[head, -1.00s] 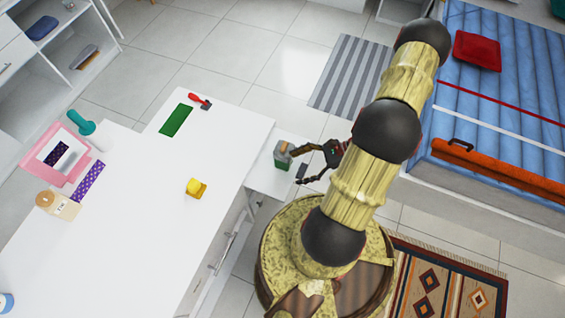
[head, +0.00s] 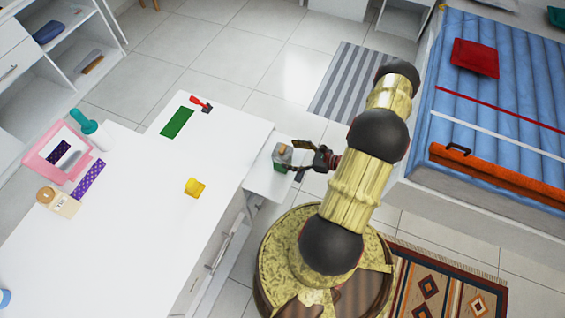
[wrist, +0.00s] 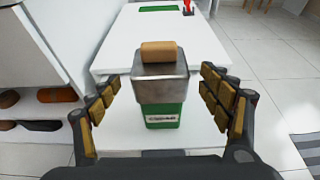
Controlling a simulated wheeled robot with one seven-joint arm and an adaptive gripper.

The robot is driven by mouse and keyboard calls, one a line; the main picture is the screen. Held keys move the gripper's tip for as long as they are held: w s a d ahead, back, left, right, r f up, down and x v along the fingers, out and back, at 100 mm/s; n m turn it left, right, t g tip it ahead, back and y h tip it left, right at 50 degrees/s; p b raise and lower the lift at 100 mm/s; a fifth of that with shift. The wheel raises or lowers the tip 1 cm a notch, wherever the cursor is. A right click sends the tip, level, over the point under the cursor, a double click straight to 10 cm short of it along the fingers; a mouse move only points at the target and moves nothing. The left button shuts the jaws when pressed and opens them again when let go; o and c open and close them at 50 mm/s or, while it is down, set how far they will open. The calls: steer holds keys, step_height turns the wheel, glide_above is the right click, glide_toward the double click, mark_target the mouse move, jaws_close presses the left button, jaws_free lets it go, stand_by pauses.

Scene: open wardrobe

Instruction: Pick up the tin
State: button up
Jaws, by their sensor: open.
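The tin (wrist: 161,95) stands upright between my gripper's fingers in the wrist view. It has a green lower body with a pale label, a grey metallic upper part and a tan block-like top. In the head view the tin (head: 281,158) is on a low white surface beside the white table. My gripper (wrist: 163,100) is open, with a padded finger on each side of the tin and visible gaps between. In the head view my gripper (head: 297,162) reaches the tin from the right.
The low white surface (head: 268,182) adjoins the white table (head: 130,215), which holds a yellow object (head: 194,187), a green mat (head: 177,122) and a red-handled tool (head: 201,103). Shoes (wrist: 57,95) sit on a shelf at left. A blue bed (head: 490,120) stands at right.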

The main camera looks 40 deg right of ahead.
mark_target(285, 153)
steer(key=shift+b+x, duration=0.45)
steer(key=shift+x, duration=1.85)
steer(key=shift+r, duration=0.2)
steer(key=shift+c, duration=0.3)
steer(key=c, duration=1.5)
steer(key=shift+c, duration=0.4)
